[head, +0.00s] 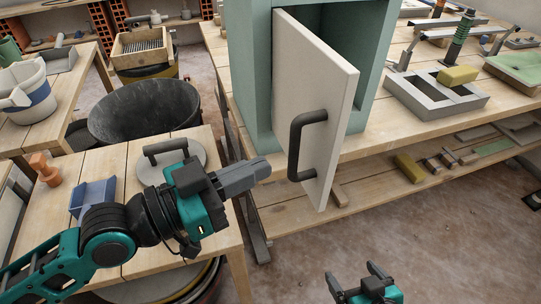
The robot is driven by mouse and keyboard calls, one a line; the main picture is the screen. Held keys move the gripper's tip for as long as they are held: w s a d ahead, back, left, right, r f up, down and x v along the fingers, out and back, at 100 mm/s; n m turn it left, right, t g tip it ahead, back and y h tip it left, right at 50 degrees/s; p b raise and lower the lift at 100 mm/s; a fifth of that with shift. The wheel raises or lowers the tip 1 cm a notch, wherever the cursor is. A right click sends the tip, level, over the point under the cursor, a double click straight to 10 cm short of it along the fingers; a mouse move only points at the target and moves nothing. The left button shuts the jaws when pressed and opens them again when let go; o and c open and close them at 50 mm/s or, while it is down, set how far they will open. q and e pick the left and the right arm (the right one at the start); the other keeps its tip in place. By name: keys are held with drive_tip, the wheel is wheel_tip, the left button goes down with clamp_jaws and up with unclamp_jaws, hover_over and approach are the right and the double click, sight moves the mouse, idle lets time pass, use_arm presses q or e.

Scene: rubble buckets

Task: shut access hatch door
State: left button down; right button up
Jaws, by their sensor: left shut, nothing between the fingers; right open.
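The access hatch door (308,95) is a pale panel with a dark bar handle (299,146). It stands ajar on a teal cabinet (257,60), hinged at its left side, and the dark opening shows to its right. My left gripper (264,169) is shut and empty, just left of the door's handle and apart from it. My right gripper (356,277) is open and empty at the bottom edge, low over the floor and well below the door.
The cabinet stands on a wooden workbench (408,128) with a grey frame, a yellow block (458,76) and a green tray. A lower shelf holds loose blocks. A small table (121,161) under my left arm bears a round grey lid (170,161). Floor at bottom right is clear.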

sight(290, 156)
use_arm(q)
drive_tip(key=shift+p+x, duration=0.3)
drive_tip(key=shift+x, duration=1.4)
drive_tip(key=shift+f, duration=0.1)
drive_tip(key=shift+d, duration=0.15)
